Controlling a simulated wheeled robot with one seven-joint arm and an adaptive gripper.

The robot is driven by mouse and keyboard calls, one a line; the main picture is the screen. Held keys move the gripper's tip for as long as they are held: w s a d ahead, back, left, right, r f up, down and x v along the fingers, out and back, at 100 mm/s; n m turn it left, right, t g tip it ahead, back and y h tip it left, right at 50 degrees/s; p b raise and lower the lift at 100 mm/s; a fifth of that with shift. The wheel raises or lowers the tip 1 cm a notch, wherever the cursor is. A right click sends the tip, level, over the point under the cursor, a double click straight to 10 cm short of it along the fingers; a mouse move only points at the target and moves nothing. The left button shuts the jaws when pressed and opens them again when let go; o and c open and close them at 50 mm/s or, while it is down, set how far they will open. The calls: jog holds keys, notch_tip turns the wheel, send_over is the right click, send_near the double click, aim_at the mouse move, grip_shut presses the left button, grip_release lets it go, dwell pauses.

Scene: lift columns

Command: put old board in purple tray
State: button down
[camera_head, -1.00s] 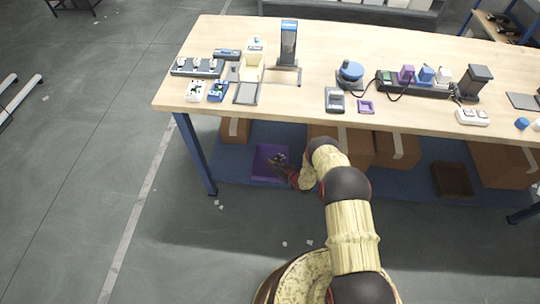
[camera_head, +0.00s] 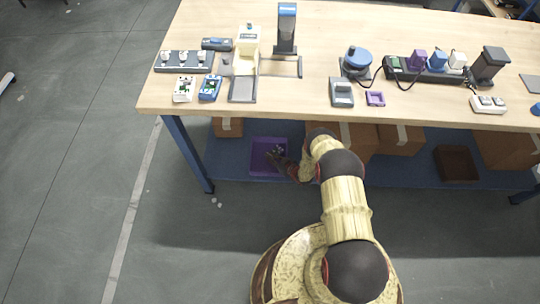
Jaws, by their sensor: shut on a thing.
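The purple tray (camera_head: 262,167) lies on the blue lower shelf under the workbench, left of the middle of the view. My gripper (camera_head: 277,155) is low, at the right part of the tray, over or inside it. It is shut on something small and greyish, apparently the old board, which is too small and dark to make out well. The fingers and the arm hide part of the tray's right side. On the bench top, a white board (camera_head: 184,88) and a blue board (camera_head: 210,88) lie side by side near the front left edge.
The bench top (camera_head: 300,93) overhangs the shelf, close above my arm. Cardboard boxes (camera_head: 399,138) and a dark brown bin (camera_head: 456,163) stand on the shelf. A blue table leg (camera_head: 188,155) is left of the tray. The floor in front is mostly clear.

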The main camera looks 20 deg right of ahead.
jog(key=shift+f, duration=0.1)
jog(key=c, duration=1.8)
grip_release()
jog(key=shift+o, duration=0.2)
jog(key=shift+r, duration=0.25)
